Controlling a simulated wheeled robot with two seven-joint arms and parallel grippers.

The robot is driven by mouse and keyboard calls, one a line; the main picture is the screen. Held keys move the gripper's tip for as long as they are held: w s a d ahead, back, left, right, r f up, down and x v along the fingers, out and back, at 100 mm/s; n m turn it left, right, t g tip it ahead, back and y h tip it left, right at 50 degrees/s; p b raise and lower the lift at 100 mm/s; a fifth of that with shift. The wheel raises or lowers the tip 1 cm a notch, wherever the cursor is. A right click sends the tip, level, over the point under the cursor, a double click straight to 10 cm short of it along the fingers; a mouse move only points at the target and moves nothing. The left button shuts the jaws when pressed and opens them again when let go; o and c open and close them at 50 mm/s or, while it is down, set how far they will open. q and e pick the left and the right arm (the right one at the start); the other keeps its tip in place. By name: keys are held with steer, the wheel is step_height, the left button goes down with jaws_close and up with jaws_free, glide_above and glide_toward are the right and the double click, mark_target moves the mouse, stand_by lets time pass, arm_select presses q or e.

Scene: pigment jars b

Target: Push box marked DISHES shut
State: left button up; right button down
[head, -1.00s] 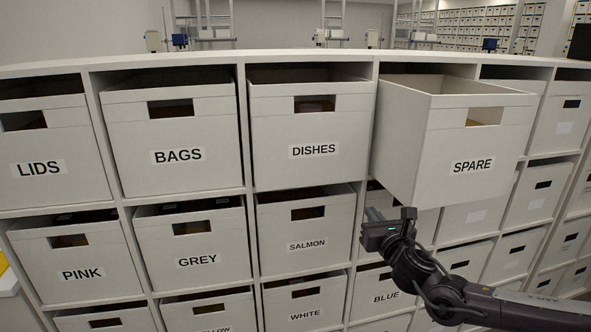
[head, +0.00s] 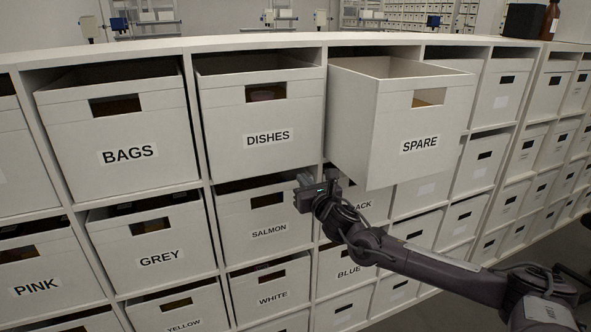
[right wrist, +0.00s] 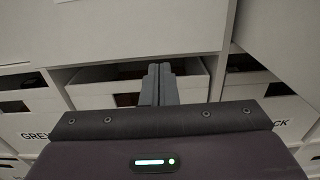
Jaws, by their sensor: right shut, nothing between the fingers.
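My right gripper (head: 316,186) is below and right of the DISHES label, in front of the row below, near SALMON's right edge. In the right wrist view its fingers (right wrist: 159,82) are shut together and empty, pointing toward the SALMON box. My left gripper is not in view.
The SPARE box (head: 372,140) stands far out of its cubby, just right of DISHES and above my right gripper. BAGS (head: 75,140) is left, SALMON (head: 240,215) below. The shelf unit (head: 345,42) continues right with more boxes.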

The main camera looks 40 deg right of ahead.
mark_target(291, 166)
steer(key=shift+p+x, duration=1)
steer(key=shift+x, duration=2.15)
